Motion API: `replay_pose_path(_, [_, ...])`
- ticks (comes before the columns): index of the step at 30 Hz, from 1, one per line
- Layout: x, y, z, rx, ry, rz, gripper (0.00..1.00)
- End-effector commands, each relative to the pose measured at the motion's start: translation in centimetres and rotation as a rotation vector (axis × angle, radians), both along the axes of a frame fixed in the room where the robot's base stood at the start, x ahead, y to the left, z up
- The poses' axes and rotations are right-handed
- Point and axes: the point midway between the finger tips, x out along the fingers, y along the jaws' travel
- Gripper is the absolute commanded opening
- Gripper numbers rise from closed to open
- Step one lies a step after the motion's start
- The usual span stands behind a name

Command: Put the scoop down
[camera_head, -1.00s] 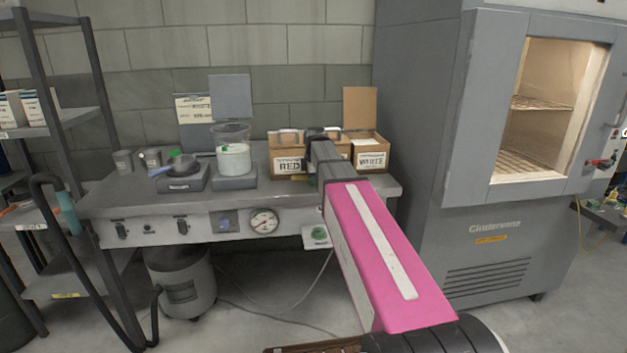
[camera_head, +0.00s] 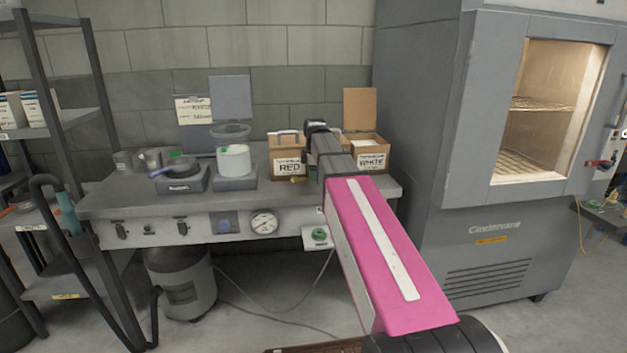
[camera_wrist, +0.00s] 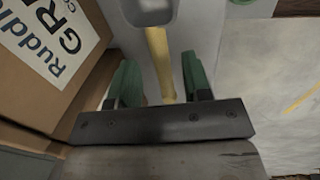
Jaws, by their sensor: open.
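The scoop shows in the wrist view, with a yellow handle (camera_wrist: 160,62) and a grey metal head (camera_wrist: 150,10) cut off by the top edge. My gripper (camera_wrist: 161,75) has two green fingers standing apart, one on each side of the handle, with visible gaps. The scoop appears to lie on the grey bench surface (camera_wrist: 188,35), beside a cardboard box; I cannot tell the exact height of the fingers above it.
A box marked RED (camera_head: 290,165) and a box marked WHITE (camera_head: 370,160) stand at the back right. A labelled cardboard box (camera_wrist: 40,80) is close left of my gripper. Two scales, one holding a white tub (camera_head: 234,160), stand left. A large oven (camera_head: 500,230) stands right.

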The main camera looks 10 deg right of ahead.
Motion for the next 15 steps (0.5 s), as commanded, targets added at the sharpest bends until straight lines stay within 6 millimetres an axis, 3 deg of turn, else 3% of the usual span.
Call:
replay_pose_path(9, [-1.0,0.0,5.4,0.000,-0.003,0.000,0.45])
replay_pose_path(15, [-1.5,0.0,7.6,0.000,-0.002,0.000,0.45])
